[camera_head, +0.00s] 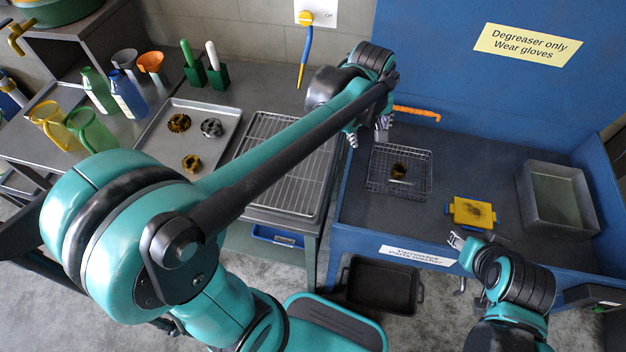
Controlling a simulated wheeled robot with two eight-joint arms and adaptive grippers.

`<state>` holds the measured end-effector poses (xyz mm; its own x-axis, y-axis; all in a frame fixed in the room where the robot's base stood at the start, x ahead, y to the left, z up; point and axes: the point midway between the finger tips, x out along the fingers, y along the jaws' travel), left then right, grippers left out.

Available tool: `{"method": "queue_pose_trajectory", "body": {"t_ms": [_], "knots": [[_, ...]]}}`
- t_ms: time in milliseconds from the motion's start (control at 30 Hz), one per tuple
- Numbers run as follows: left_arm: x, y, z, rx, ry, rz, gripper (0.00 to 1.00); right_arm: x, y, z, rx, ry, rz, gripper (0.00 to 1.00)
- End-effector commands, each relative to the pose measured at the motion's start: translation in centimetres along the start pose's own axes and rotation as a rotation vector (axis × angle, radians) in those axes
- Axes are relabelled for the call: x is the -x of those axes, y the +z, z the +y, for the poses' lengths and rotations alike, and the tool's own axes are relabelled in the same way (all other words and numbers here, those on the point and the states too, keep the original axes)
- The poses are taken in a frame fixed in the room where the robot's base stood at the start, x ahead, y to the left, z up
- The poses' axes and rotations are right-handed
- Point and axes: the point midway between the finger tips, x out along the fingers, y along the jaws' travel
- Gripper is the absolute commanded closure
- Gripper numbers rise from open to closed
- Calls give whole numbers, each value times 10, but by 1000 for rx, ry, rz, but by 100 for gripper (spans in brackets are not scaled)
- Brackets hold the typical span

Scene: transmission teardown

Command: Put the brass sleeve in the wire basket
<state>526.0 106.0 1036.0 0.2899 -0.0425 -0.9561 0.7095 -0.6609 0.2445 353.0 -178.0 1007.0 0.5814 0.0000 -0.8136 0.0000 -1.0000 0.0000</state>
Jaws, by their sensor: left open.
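The wire basket (377,185) stands in the blue parts washer. A small, dark-stained brass-coloured piece (399,171), which looks like the brass sleeve, is inside the basket near its middle. My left gripper (366,138) is open and empty, just beyond the back left corner of the basket and apart from the brass piece. Its fingers are partly hidden by my own arm. My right gripper (456,240) is at the washer's front edge, to the right and nearer than the basket. Its fingers are too small to judge.
A yellow block (473,212) and a grey metal bin (556,195) stand right of the basket. A wire rack (285,165) is left of it. A tray (218,109) farther left holds two brass-coloured rings and a grey one. An orange nozzle (417,113) sticks out behind.

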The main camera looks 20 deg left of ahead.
Motion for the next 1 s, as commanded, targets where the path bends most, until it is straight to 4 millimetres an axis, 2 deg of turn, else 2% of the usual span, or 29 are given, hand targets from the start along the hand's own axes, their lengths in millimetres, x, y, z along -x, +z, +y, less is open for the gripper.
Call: {"method": "queue_pose_trajectory", "body": {"t_ms": [33,200,400,500,700,1000], "knots": [[11,5,-20,-67,20,20,39,0,0,0,0,0,0,60],[33,21,-79,-338,78,109,39,0,0,0,0,0,0,60],[35,45,-140,-632,106,229,39,0,0,0,0,0,0,60],[31,53,-160,-738,105,277,39,0,0,0,0,0,0,60],[25,61,-177,-841,99,323,39,0,0,0,0,0,0,60],[25,61,-177,-849,98,325,39,0,0,0,0,0,0,60]]}}
